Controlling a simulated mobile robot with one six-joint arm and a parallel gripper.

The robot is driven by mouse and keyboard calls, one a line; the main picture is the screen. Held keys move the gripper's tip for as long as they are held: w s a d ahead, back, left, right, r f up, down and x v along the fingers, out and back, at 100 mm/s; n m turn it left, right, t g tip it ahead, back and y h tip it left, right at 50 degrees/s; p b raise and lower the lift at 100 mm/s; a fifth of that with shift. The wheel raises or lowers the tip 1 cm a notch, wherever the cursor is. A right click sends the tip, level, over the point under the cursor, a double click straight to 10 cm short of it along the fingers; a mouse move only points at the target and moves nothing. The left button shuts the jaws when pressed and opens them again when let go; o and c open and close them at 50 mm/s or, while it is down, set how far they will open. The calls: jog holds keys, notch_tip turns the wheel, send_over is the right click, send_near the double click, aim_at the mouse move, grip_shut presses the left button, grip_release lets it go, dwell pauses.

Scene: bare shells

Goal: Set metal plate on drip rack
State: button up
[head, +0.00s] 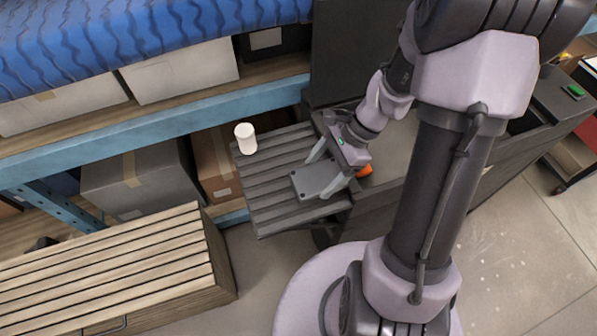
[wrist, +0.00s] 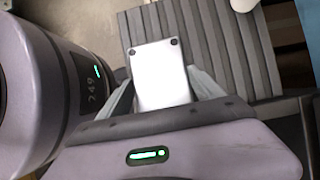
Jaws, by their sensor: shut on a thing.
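The metal plate (head: 308,183) is a flat grey rectangle with small dark round marks at its corners. It also shows in the wrist view (wrist: 158,75), between the two fingers. My gripper (head: 318,177) is shut on the plate from its two sides. The grey slatted drip rack (head: 275,167) lies under and around the plate in the head view, and its slats show behind the plate in the wrist view (wrist: 235,60). The plate is over the rack's right part. I cannot tell whether it touches the slats or hangs just above them.
A white cylinder (head: 245,138) stands at the rack's upper left corner. An orange thing (head: 364,170) is partly hidden beside my gripper. A wooden slatted crate (head: 120,265) is at lower left. Shelving with a blue beam (head: 150,112) and boxes is behind. The rack's left slats are bare.

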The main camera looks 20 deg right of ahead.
aim_at(301, 168)
jog(key=w+a, duration=0.1)
jog(key=w, duration=0.1)
jog(key=w+a, duration=0.1)
jog(key=a, duration=0.1)
jog(key=shift+w+a+f+b, duration=0.25)
jog(key=shift+w+f+b, duration=0.1)
jog(key=shift+f+b, duration=0.05)
notch_tip(301, 168, down, 3)
jog(key=shift+f+b, duration=0.2)
jog(key=shift+b, duration=0.7)
jog(key=shift+r, duration=0.15)
jog(key=o, duration=1.9)
